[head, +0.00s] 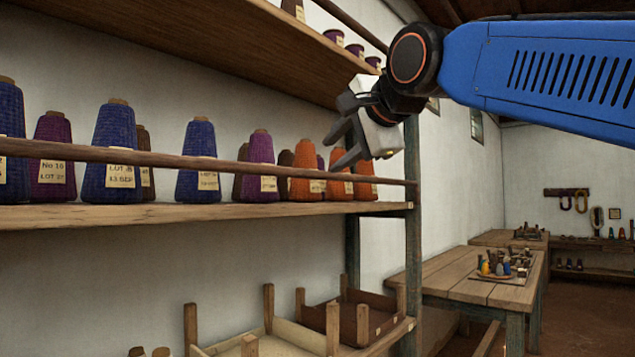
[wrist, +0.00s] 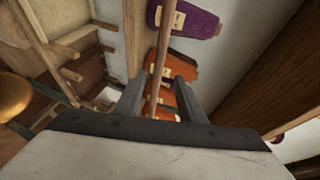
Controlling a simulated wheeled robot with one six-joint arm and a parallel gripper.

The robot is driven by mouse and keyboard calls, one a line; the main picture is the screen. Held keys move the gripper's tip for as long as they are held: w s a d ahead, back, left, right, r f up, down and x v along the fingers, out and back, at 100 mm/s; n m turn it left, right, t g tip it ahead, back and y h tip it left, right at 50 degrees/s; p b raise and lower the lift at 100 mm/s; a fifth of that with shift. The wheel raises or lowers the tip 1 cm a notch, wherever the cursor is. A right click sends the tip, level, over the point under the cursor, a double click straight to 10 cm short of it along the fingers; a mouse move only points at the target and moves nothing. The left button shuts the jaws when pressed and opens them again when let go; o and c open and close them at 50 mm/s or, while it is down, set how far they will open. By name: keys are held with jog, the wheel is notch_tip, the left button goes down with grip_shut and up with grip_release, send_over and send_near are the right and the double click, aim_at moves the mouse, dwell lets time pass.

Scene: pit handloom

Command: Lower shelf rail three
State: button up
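A thin wooden rail (head: 225,164) runs along the front of the middle shelf (head: 250,211), in front of the cones of yarn. Its right end meets the shelf post (head: 412,230). My gripper (head: 339,147) is open and empty, just above the rail near its right end in the head view. In the wrist view the rail (wrist: 161,60) shows between the two spread fingers (wrist: 160,98), apart from both. I cannot tell how far the fingertips are from it. Another rail (head: 350,24) crosses the front of the upper shelf (head: 240,40).
Blue, purple, brown and orange yarn cones stand behind the rail, with orange cones (head: 306,170) close to my gripper. Wooden trays with upright corner pegs (head: 333,325) sit on the lower shelf. A table (head: 460,285) stands at the right.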

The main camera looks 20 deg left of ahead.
jog(key=x, duration=1.6)
jog(key=shift+w+a+f, duration=0.1)
jog(key=shift+a+f, duration=0.05)
grip_shut()
